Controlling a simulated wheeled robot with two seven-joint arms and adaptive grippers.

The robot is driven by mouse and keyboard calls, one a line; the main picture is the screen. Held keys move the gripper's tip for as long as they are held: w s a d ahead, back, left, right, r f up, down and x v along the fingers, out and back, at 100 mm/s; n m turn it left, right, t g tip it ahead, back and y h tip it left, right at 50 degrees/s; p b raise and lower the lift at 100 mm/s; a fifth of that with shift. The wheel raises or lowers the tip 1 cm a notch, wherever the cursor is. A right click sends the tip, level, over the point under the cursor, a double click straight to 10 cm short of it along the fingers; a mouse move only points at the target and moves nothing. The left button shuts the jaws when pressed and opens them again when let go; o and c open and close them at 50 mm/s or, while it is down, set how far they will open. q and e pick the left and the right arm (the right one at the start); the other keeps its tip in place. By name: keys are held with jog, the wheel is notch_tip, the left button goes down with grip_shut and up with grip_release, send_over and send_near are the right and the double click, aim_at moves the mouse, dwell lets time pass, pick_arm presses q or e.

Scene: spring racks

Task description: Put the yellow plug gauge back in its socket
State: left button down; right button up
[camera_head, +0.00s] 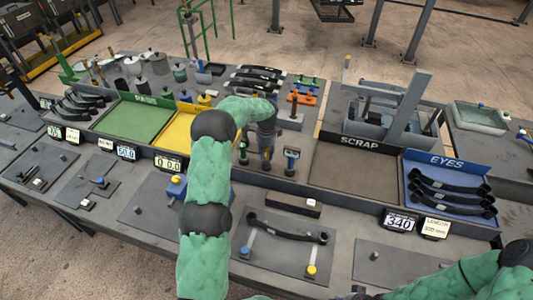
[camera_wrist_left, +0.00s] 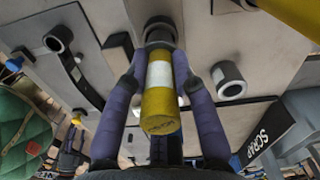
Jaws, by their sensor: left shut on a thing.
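The yellow plug gauge (camera_wrist_left: 158,95), a cylinder with a white band, is between the two purple fingers of my left gripper (camera_wrist_left: 155,88) in the left wrist view. The gripper is shut on it. The gauge's far end meets a dark round ring (camera_wrist_left: 160,30); I cannot tell whether it sits inside that ring or just above it. In the head view, my left gripper (camera_head: 266,150) points down at the middle of the bench, and the gauge is not clearly visible there. My right gripper is not in view; only its arm shows at the bottom right.
Another dark ring socket (camera_wrist_left: 228,80) stands right of the gauge. In the head view, a blue-topped gauge (camera_head: 291,158) stands close to the left gripper. The scrap tray (camera_head: 352,172), yellow tray (camera_head: 185,128) and green tray (camera_head: 130,119) lie around it.

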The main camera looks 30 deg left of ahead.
pick_arm(q)
jog(key=shift+f+b, duration=0.8)
jog(key=shift+f, duration=0.5)
jog(key=shift+c, duration=2.2)
grip_release()
jog(key=shift+r, duration=0.1)
jog(key=shift+r+p, duration=2.05)
jog(key=shift+r, duration=1.85)
